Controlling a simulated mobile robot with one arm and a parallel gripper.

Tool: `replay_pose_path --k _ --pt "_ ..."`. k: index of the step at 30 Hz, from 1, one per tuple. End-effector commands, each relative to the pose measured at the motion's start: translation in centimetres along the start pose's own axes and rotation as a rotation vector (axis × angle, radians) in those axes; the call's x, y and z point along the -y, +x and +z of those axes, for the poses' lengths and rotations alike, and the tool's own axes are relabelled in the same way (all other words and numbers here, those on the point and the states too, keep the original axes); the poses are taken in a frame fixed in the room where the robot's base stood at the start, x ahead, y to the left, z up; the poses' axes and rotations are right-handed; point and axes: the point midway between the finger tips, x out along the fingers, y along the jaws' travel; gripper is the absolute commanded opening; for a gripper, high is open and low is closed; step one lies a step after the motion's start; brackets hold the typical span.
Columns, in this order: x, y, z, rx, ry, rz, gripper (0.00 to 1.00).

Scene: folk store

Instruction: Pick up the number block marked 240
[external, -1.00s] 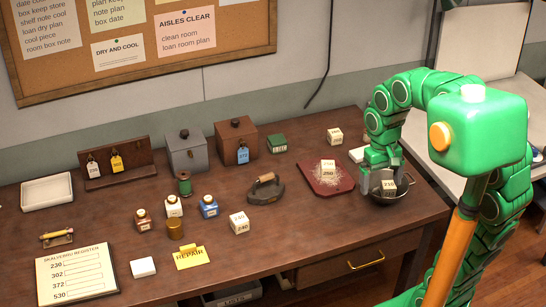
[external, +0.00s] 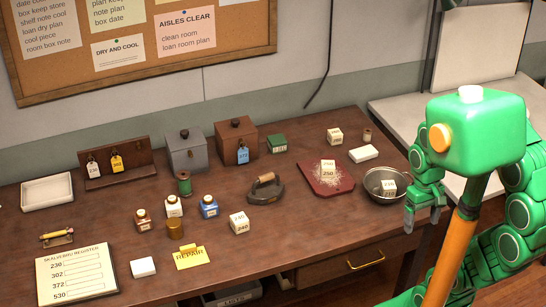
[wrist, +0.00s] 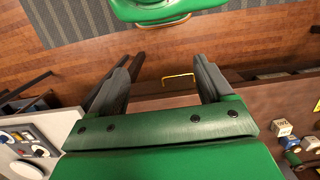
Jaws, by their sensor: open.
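A white number block (external: 239,223) that appears to read 240 stands on the wooden table, right of the blue-labelled bottle and in front of the iron. My gripper (external: 423,212) is off the table's right front edge, beside the metal bowl (external: 372,192) and far to the right of that block. In the wrist view my gripper (wrist: 162,70) is open, with nothing between its fingers. Another number block (external: 389,188), seemingly 210, sits in the bowl. A block reading about 250 (external: 328,168) is on the red board (external: 325,186).
Another number block (external: 335,136) stands at the back right near a white slab (external: 364,152). A yellow REPAIR card (external: 190,257) lies in front.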

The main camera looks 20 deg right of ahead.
Motion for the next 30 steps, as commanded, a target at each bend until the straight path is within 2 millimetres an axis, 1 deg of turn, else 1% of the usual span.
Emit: replay_pose_path --k 8,11,13,17,30 --pt "0.1 0.0 -0.1 0.001 0.0 -0.002 0.8" --pt "0.6 0.0 -0.5 0.007 0.003 -0.017 0.8" --pt "1.4 0.1 -1.1 0.015 0.007 -0.038 0.8" --pt "3.6 0.1 -2.9 0.036 0.025 -0.102 0.8" --pt "11.9 0.1 -9.3 0.144 0.136 -0.339 0.8"
